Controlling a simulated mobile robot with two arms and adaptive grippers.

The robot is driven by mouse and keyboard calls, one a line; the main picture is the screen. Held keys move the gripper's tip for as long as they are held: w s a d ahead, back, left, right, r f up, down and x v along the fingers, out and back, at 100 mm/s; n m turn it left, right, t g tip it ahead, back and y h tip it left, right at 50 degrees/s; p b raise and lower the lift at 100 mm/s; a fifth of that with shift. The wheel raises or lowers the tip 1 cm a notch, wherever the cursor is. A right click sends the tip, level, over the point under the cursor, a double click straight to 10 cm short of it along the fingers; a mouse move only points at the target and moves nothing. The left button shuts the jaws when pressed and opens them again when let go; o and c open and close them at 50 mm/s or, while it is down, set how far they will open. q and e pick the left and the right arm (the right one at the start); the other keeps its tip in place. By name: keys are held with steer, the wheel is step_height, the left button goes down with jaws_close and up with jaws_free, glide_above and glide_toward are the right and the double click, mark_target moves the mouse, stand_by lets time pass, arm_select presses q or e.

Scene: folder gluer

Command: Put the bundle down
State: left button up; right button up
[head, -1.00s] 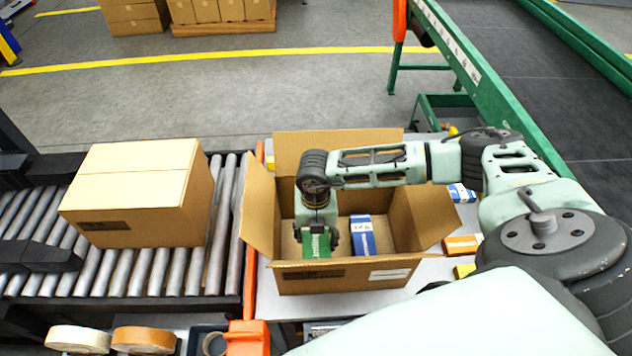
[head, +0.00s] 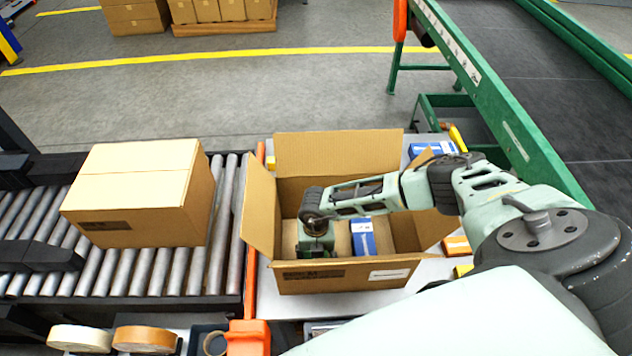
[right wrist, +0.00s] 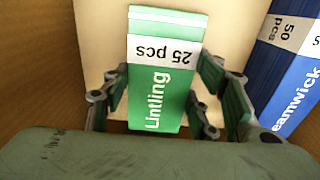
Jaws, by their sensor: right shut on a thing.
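The bundle is a green pack (right wrist: 160,100) with a white band reading "25 pcs" and the word "Lintling". My right gripper (right wrist: 163,84) is shut on it, with fingers on both sides. In the head view my right gripper (head: 316,248) is down inside the open cardboard box (head: 345,280), at its left side, and hides the bundle. I cannot tell whether the bundle touches the box floor. A blue pack (head: 362,240) stands in the box to the right of the gripper; it also shows in the right wrist view (right wrist: 292,70). My left gripper is not in view.
A closed carton (head: 135,200) sits on the roller conveyor (head: 175,268) at left. Blue (head: 430,150) and orange (head: 456,246) packs lie right of the box. Tape rolls (head: 145,340) are at front left.

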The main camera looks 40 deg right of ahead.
steer(key=shift+f, duration=0.15)
steer(key=o, duration=1.2)
steer(key=shift+o, duration=0.2)
step_height(320, 180, up, 12)
steer(key=shift+r, duration=0.2)
